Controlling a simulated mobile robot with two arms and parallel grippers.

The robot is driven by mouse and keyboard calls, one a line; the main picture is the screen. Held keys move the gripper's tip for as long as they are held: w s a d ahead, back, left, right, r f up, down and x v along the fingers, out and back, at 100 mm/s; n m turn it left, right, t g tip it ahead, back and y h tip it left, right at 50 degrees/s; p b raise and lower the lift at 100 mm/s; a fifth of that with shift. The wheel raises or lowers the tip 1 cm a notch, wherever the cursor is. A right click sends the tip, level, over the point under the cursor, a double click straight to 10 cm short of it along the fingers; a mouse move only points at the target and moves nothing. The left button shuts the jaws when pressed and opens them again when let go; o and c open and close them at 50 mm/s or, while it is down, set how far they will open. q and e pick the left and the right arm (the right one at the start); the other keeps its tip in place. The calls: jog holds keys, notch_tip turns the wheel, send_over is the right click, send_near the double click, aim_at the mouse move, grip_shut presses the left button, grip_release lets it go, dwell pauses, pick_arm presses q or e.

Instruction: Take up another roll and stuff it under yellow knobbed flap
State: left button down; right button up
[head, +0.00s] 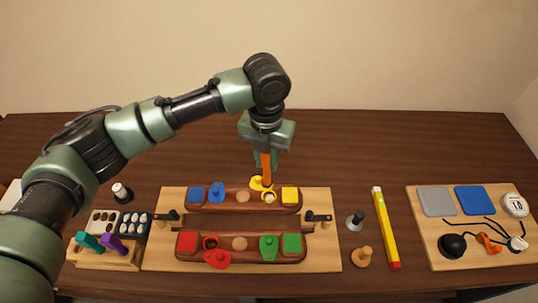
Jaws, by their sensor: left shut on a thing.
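The yellow knobbed flap (258,184) is at the back right of the saddle's rear dark-red bar (254,207). It sits swung aside toward the back, and a round yellow-rimmed opening with something pale in it (269,197) shows beside it. My left gripper (267,152) is above the flap, pointing down, shut on an upright orange piece (266,168). The orange piece's lower end is at or just above the flap; I cannot tell whether they touch. Small oval pieces, perhaps rolls, lie in a pale tray (92,216) and a dark tray (147,215) at left. My right gripper is out of view.
The front bar (240,258) carries a red and a green knobbed flap. A wooden rack (115,258) holds teal and purple handles. A yellow stick (386,228) lies right of the saddle board (325,255). A second board (430,258) stands far right. The back of the table is clear.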

aim_at(268, 180)
pick_arm(q)
jog(key=shift+d+m, duration=0.25)
jog(key=shift+m, duration=0.25)
jog(key=shift+f, duration=0.2)
notch_tip(268, 180, down, 5)
jog(key=b, duration=0.5)
jog(key=shift+r, duration=0.1)
jog(key=shift+r, duration=0.1)
jog(key=shift+f+b, duration=0.45)
jog(key=shift+f, duration=1.25)
jog(key=shift+s+f+p, duration=0.1)
jog(key=shift+p, duration=0.25)
dwell(1.1)
notch_tip(268, 180, up, 8)
jog(key=p, duration=0.7)
jog(key=shift+p, duration=0.3)
